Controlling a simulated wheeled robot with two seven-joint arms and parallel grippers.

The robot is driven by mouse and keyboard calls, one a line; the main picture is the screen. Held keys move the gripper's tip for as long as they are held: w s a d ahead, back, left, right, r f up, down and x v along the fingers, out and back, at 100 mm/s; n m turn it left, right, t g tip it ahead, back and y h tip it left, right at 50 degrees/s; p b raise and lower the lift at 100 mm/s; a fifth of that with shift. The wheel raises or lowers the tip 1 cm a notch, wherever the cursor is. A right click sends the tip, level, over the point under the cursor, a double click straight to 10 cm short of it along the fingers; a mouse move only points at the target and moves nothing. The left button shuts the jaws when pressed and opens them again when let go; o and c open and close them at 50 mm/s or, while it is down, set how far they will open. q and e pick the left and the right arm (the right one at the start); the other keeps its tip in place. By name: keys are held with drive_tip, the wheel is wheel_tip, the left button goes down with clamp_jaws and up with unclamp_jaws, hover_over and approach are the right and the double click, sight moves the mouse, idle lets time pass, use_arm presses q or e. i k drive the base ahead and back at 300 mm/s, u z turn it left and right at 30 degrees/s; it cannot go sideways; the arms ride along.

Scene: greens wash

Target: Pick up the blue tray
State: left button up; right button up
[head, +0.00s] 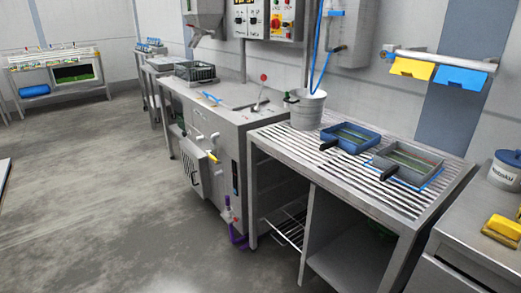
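A blue tray (369,149) lies on the slatted metal table (290,150) right of centre in the head view. It is rectangular and shallow, with a greyish-green inside and a short dark piece at its near left corner. A similar grey tray (431,174) lies to its right, with a blue line along the table beside it and a dark piece at its near left corner. Neither gripper shows in the head view.
A white bucket (307,110) stands on the table just left of the blue tray, with a blue hose above. Yellow and blue cloths (412,68) hang from a wall rail. A steel machine (215,125) adjoins the table on the left. The floor (110,190) in front is clear.

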sight(353, 139)
drive_tip(key=u, duration=1.5)
drive_tip(key=i, duration=0.3)
drive_tip(key=z, duration=1)
drive_tip(key=i, duration=1.75)
drive_tip(key=z, duration=1.75)
drive_tip(key=i, duration=0.7)
drive_tip(key=z, duration=0.7)
